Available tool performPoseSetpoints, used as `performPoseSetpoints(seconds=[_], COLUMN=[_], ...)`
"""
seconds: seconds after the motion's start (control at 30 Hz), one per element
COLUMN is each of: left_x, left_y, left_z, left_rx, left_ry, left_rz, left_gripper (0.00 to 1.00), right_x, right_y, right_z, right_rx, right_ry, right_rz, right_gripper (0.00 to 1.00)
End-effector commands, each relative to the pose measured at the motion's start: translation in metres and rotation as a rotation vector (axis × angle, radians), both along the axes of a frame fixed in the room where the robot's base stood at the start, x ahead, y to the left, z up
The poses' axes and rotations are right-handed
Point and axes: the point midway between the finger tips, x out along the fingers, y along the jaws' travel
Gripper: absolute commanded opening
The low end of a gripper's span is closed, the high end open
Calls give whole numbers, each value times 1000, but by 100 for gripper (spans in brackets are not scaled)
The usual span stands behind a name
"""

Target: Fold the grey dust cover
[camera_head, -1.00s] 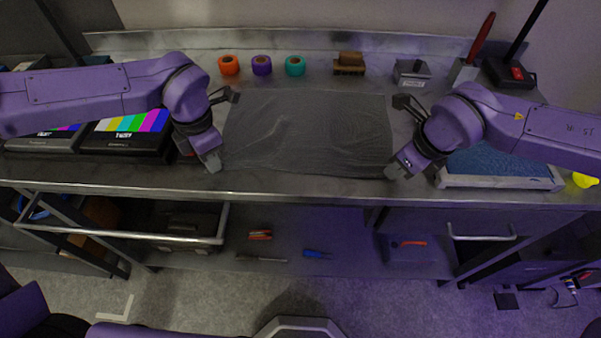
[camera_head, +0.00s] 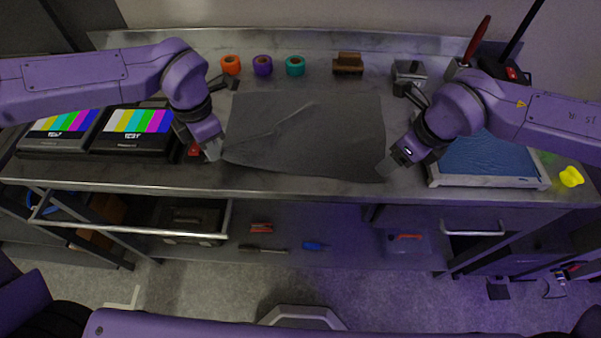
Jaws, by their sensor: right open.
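The grey dust cover (camera_head: 300,135) lies spread on the metal workbench, mostly flat, with a few creases at its upper left and a slightly uneven outline. My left gripper (camera_head: 213,150) is at the cover's left edge, near its front left corner. I cannot tell whether its fingers hold the cloth. My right gripper (camera_head: 390,167) is open at the cover's front right corner, its tip close to the cloth edge. Whether it touches the cloth is unclear.
Behind the cover stand orange (camera_head: 230,65), purple (camera_head: 262,65) and teal (camera_head: 295,65) tape rolls, a brown brush-like block (camera_head: 348,64) and a grey box (camera_head: 408,72). Two colour-bar monitors (camera_head: 130,130) sit left. A blue-topped tray (camera_head: 490,182) sits right, beside a yellow object (camera_head: 571,176).

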Motion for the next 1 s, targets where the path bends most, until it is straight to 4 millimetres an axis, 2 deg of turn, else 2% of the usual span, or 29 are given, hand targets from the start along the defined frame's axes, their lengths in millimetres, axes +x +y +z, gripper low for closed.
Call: performPoseSetpoints(seconds=[0.03, 0.07, 0.23, 0.33, 0.53, 0.63, 0.77, 0.9, 1.0], left_x=[0, 0, 0, 0, 0, 0, 0, 0, 0], left_y=[0, 0, 0, 0, 0, 0, 0, 0, 0], left_z=[0, 0, 0, 0, 0, 0, 0, 0, 0], left_rx=[0, 0, 0, 0, 0, 0, 0, 0, 0], left_ry=[0, 0, 0, 0, 0, 0, 0, 0, 0], left_rz=[0, 0, 0, 0, 0, 0, 0, 0, 0], left_gripper=[0, 0, 0, 0, 0, 0, 0, 0, 0], right_x=[0, 0, 0, -3, 30, 42, 42, 32, 24], right_y=[0, 0, 1, 9, 31, 43, 60, 58, 56], right_z=[0, 0, -1, -6, -4, 7, 32, 52, 52], right_rx=[0, 0, -3, -37, -239, -365, -459, -452, -458], right_ry=[0, 0, 2, 7, 54, 142, 293, 424, 465], right_rz=[0, 0, 2, 36, 35, 2, -44, -69, -50], right_gripper=[54, 48, 48, 48, 48, 48, 48, 48, 48])
